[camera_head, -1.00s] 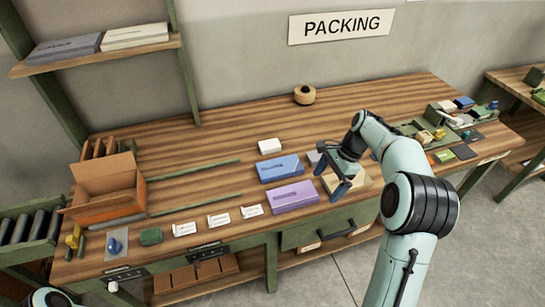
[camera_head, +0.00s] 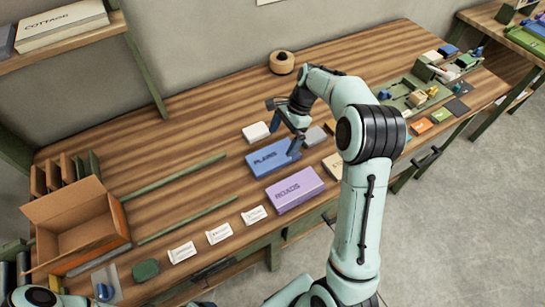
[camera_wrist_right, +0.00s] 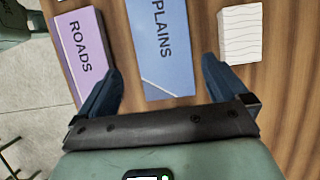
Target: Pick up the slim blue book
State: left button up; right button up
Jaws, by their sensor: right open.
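The slim blue book, lettered "PLAINS" (camera_head: 270,159), lies flat on the wooden table in the head view. It also shows in the right wrist view (camera_wrist_right: 161,45), between the fingers and ahead of them. My right gripper (camera_head: 287,138) is open over the book's right end in the head view. In the right wrist view the open fingers (camera_wrist_right: 162,92) straddle the book's near end, with nothing held. Whether they are at the book's height is hard to tell. My left gripper is not visible; only a bit of my left arm shows at the bottom left corner.
A purple "ROADS" book (camera_head: 294,191) lies just in front of the blue one. A white block (camera_head: 256,132) sits behind it, and a grey block (camera_head: 316,136) to its right. An open cardboard box (camera_head: 77,225) stands at the left. White cards line the front edge.

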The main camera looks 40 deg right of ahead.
aim_at(273, 155)
jog(key=x, duration=0.2)
jog(key=shift+w+a+f, duration=0.1)
jog(key=shift+w+f, duration=0.05)
jog(key=shift+f, duration=0.1)
jog(key=x, duration=0.4)
jog(key=shift+a+f, duration=0.15)
jog(key=shift+f, duration=0.25)
jog(key=shift+w, duration=0.1)
jog(key=c, duration=0.9)
